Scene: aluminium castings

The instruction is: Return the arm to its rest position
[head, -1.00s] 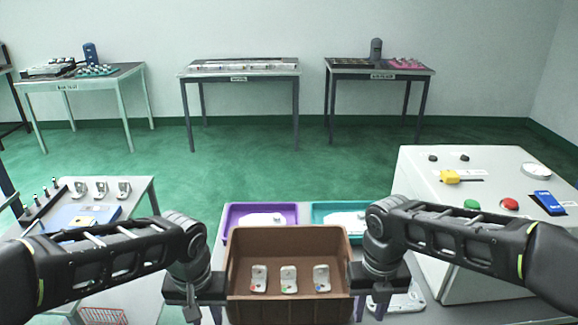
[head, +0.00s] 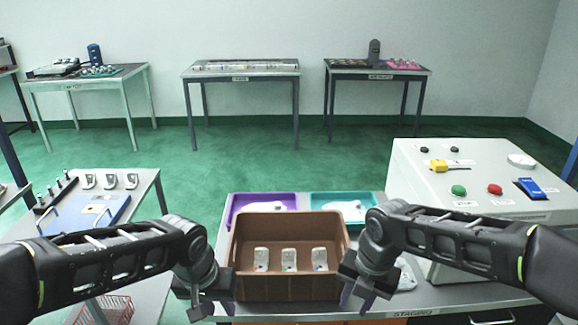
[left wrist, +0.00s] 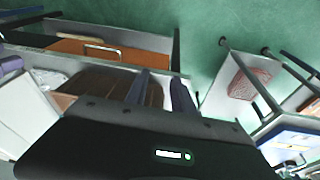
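A brown crate (head: 285,288) stands on the grey staging table (head: 460,295), with three small pale castings inside, the middle one (head: 289,258) among them. My left gripper (head: 208,308) is just left of the crate in the head view. Its two fingers (left wrist: 162,92) show apart in the left wrist view, with nothing between them. My right gripper (head: 356,296) is tilted beside the crate's right wall, and its fingers look apart and empty. Whether either gripper touches the crate is hard to tell.
A purple tray (head: 233,205) and a teal tray (head: 374,199) sit behind the crate. A white console (head: 420,205) with buttons stands at right. A side table (head: 150,185) with castings and a blue plate (head: 85,214) is at left. Open green floor (head: 270,155) lies beyond.

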